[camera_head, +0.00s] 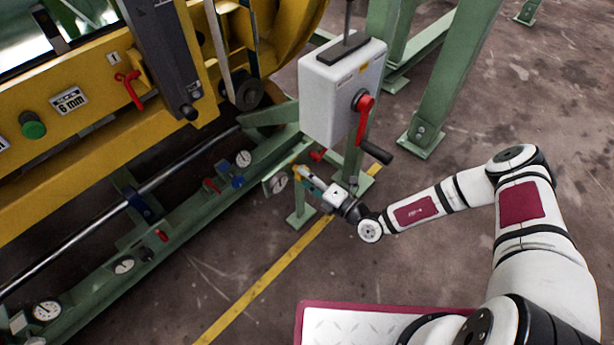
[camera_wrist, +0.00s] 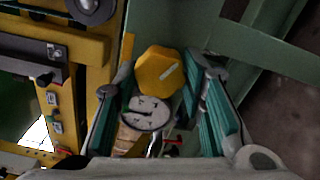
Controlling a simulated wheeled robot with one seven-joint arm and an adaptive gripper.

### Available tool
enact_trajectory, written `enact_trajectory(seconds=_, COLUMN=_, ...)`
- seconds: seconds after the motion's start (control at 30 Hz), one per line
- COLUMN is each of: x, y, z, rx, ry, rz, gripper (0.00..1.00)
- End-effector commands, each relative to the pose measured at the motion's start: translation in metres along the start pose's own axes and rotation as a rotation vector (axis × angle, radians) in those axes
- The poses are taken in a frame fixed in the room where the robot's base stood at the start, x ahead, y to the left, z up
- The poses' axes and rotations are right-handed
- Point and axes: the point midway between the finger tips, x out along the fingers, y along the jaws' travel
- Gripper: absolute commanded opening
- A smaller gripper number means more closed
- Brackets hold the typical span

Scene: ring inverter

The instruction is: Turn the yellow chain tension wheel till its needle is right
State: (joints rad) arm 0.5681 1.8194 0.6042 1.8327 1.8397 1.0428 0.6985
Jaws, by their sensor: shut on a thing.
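The yellow wheel (camera_wrist: 158,73) shows in the wrist view as a faceted knob with a pale mark, between the teal finger pads of my gripper (camera_wrist: 163,82). My gripper is shut on it. In the head view my gripper (camera_head: 304,174) is at the green frame, below the grey box, and mostly hides the wheel. A round white gauge (camera_wrist: 148,113) sits just below the wheel in the wrist view; it also shows left of my gripper in the head view (camera_head: 278,182). Its dark needle is too small and blurred to read.
A grey box (camera_head: 342,90) with a red crank (camera_head: 363,104) stands just above my gripper. Green posts (camera_head: 440,80) stand behind. Other gauges (camera_head: 243,158) and red handles line the green rail at left. The floor (camera_head: 400,275) below my forearm is clear.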

Motion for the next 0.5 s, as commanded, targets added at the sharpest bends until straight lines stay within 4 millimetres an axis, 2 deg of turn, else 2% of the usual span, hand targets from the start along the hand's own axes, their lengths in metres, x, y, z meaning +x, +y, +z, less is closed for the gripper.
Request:
enact_trajectory(seconds=0.03, x=-0.0008, y=-0.0013, z=-0.0001, rx=0.0, ry=0.0, rz=-0.003, gripper=0.09)
enact_trajectory(seconds=0.07, x=-0.0008, y=-0.0014, z=-0.0001, rx=0.0, ry=0.0, rz=-0.003, gripper=0.41)
enact_trajectory(seconds=0.13, x=-0.0007, y=-0.0012, z=0.0, rx=0.0, ry=0.0, rz=-0.003, gripper=0.57)
enact_trajectory(seconds=0.5, x=-0.0033, y=-0.0005, z=0.0003, rx=-0.001, ry=0.0, rz=-0.001, gripper=0.57)
